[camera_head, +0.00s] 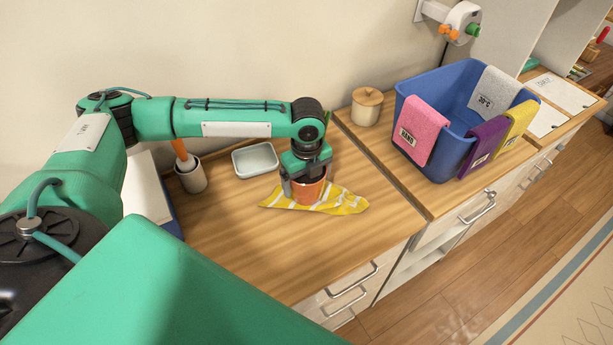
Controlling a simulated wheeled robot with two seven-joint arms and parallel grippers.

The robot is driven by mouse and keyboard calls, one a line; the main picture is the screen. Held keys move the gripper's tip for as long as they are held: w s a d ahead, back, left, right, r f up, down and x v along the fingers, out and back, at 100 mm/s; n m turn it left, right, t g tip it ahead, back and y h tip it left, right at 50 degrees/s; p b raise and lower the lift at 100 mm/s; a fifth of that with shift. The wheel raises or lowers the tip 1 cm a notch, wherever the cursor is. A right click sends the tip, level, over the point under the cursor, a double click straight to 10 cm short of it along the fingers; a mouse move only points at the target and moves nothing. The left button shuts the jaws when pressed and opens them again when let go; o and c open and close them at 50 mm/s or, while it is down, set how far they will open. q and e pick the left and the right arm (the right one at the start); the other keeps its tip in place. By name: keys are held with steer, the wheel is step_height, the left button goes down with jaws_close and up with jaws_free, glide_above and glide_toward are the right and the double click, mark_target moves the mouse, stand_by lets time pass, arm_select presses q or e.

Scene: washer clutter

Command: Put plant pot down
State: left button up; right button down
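An orange plant pot (310,191) is upright at the yellow-and-white patterned cloth (345,203) on the wooden counter. I cannot tell whether its base touches the cloth or is slightly above it. My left gripper (306,180) points down at the pot, with its fingers at opposite sides of the rim, and appears shut on it. The gripper hides the top of the pot and most of what is in it. My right gripper is not in view.
A lidded jar (367,106) and a blue basket (437,160) with towels are to the right. The counter's front (270,255) is clear.

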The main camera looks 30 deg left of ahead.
arm_select(q)
steer(key=shift+f, duration=0.15)
steer(key=o, duration=1.1)
steer(key=shift+o, duration=0.2)
steer(key=shift+r, duration=0.35)
step_height(320, 180, up, 11)
steer(key=shift+r+b, duration=0.15)
steer(key=shift+b, duration=0.8)
steer(key=shift+r, duration=0.65)
steer(key=shift+f, duration=0.1)
